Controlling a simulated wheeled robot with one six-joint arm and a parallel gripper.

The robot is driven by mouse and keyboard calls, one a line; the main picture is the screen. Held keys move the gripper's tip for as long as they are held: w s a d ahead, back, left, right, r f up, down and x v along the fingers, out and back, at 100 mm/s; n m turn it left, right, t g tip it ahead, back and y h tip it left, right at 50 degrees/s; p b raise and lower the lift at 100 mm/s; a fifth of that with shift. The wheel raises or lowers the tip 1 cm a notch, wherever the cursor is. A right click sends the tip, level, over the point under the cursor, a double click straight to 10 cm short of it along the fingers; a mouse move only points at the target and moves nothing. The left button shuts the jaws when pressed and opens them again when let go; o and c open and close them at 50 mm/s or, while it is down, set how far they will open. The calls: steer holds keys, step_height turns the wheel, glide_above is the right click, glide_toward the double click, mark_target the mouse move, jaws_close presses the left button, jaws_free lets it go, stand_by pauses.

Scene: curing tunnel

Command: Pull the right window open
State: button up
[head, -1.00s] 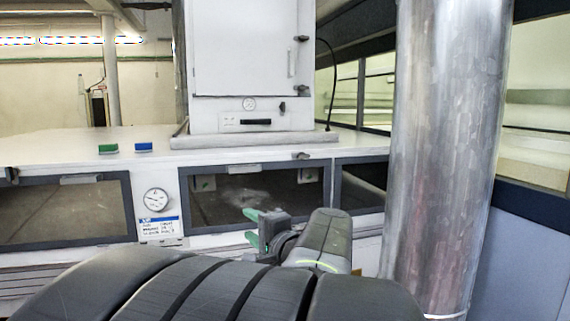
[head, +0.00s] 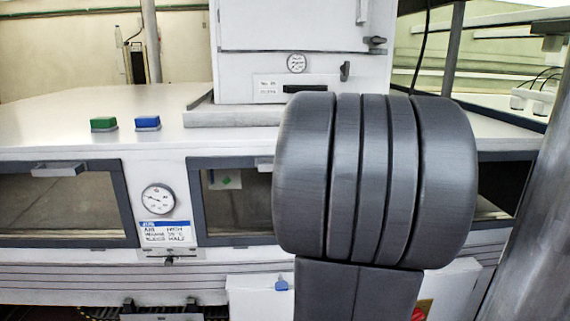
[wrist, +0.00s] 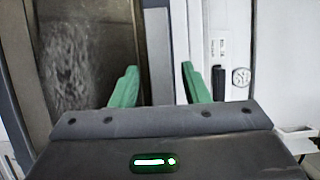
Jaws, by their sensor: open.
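The right window (head: 228,212) is a dark glass pane in a grey frame on the front of the white tunnel housing. In the head view my arm hides most of it. In the wrist view its speckled pane (wrist: 88,55) fills the left side. My gripper (wrist: 158,88) shows there with two green fingers apart and nothing visibly held. The fingers straddle the frame edge (wrist: 157,50) in the picture; I cannot tell whether they touch it. The window's handle is not clearly visible. The gripper is hidden behind my arm in the head view.
A left window (head: 60,200) with a pale handle (head: 60,169) lies beyond a gauge (head: 158,199). Green (head: 104,124) and blue (head: 147,122) buttons sit on the white top. A white cabinet (head: 300,28) stands there. A metal column (head: 530,240) stands close at the right.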

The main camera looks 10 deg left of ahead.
steer(key=shift+w+r, duration=0.15)
steer(key=shift+w, duration=0.25)
steer(key=shift+s+a, duration=0.25)
steer(key=shift+a, duration=0.65)
steer(key=shift+w+a, duration=0.1)
steer(key=shift+w, duration=0.25)
steer(key=shift+c, duration=0.2)
steer(key=shift+a, duration=0.15)
steer(key=c, duration=0.4)
steer(key=shift+s, duration=0.35)
jaws_close()
steer(key=shift+s+d, duration=0.1)
steer(key=shift+d, duration=0.1)
